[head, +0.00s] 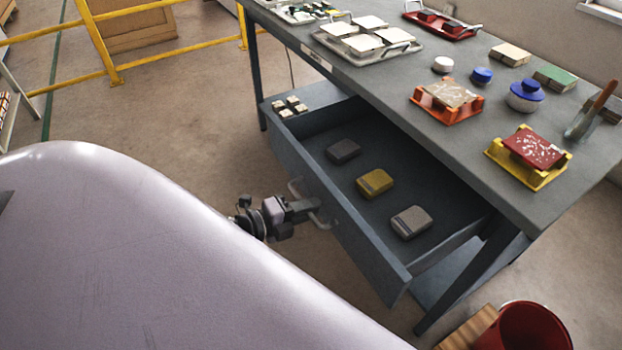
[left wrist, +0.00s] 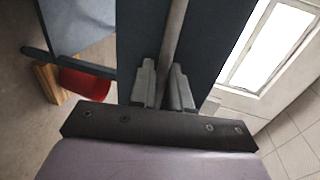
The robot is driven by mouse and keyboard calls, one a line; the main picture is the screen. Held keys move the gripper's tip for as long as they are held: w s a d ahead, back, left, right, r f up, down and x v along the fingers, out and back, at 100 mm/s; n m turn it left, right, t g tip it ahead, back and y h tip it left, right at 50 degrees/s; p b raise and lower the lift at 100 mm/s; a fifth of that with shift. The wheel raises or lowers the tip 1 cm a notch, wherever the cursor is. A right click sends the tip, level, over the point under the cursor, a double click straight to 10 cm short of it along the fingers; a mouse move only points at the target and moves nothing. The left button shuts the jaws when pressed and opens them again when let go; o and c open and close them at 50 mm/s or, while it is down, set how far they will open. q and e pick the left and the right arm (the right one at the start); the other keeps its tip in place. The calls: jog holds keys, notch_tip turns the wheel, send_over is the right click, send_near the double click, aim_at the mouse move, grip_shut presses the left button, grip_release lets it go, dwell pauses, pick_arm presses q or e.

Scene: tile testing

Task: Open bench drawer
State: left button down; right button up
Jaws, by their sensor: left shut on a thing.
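The bench drawer (head: 345,228) is pulled well out from under the grey bench (head: 440,95). Inside it lie a dark grey block (head: 343,150), a yellow block (head: 375,183) and a light grey block (head: 411,222). My left gripper (head: 312,212) is at the drawer's front, shut on the metal bar handle (head: 325,219). In the left wrist view the handle bar (left wrist: 175,45) runs up from between the two fingers (left wrist: 164,88), against the dark drawer front. My right gripper is not in view.
On the bench top stand trays of white tiles (head: 367,42), an orange stand (head: 446,101), a yellow stand (head: 527,158) and a blue-lidded jar (head: 525,95). A red bucket (head: 525,328) stands on the floor at the lower right. Yellow railings (head: 100,45) are at the back left.

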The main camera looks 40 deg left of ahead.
pick_arm(q)
jog(key=shift+s+a, duration=0.35)
jog(key=shift+s, duration=0.3)
jog(key=c, duration=1.2)
grip_release()
jog(key=shift+c, duration=0.2)
jog(key=shift+s, duration=0.1)
jog(key=v, duration=0.7)
jog(key=s+d+f+n+g+y, duration=0.1)
jog(key=s+d+f+n+g, duration=0.1)
jog(key=d+n, duration=0.4)
jog(key=s+d+f+n+g+y, duration=0.2)
jog(key=s+d+n, duration=0.3)
jog(key=n, duration=0.9)
jog(key=shift+s+d+f+y+p, duration=0.25)
jog(key=shift+d+f+p, duration=0.2)
jog(key=shift+d+f, duration=0.45)
